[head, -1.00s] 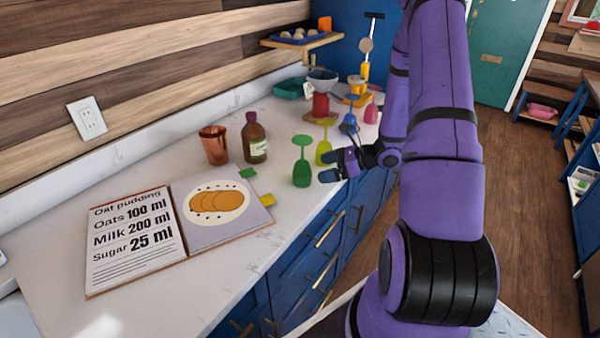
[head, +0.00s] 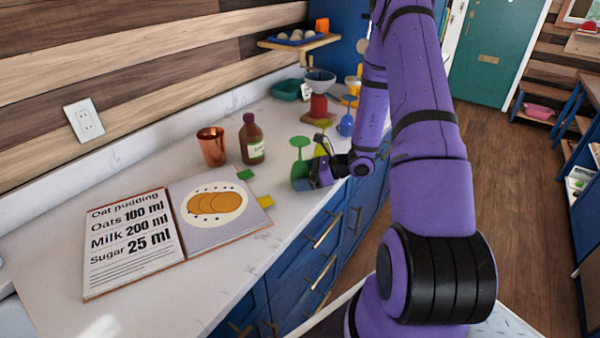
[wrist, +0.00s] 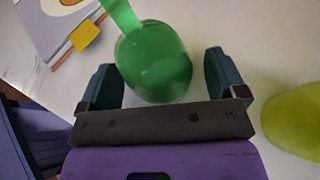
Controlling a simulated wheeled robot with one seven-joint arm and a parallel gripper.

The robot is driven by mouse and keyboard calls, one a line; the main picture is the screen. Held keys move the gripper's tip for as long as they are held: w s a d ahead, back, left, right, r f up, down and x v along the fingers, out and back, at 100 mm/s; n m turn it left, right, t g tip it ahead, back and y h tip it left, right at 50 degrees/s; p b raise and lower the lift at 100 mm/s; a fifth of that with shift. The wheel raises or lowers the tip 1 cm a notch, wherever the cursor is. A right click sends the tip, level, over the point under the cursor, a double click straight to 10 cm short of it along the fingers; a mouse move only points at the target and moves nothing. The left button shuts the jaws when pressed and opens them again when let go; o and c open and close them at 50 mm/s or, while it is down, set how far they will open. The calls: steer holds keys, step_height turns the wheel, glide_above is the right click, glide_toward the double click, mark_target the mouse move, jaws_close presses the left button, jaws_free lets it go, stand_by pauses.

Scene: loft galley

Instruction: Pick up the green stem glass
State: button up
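The green stem glass (head: 299,143) stands upside down on the white counter, its round foot on top and its bowl at the bottom. My gripper (head: 303,182) is at its bowl and hides part of it in the head view. In the wrist view the green bowl (wrist: 155,65) lies between the two dark fingers of my gripper (wrist: 163,78). The fingers are apart, with a gap showing on the right side of the bowl. Whether the left finger touches it I cannot tell.
A yellow stem glass (head: 320,150) is close behind my gripper; it also shows at right in the wrist view (wrist: 295,120). A blue glass (head: 346,125) stands farther back. A brown bottle (head: 251,140), copper cup (head: 212,147) and open recipe book (head: 222,231) are to the left.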

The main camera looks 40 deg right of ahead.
steer(key=c, duration=0.9)
steer(key=shift+r, duration=0.15)
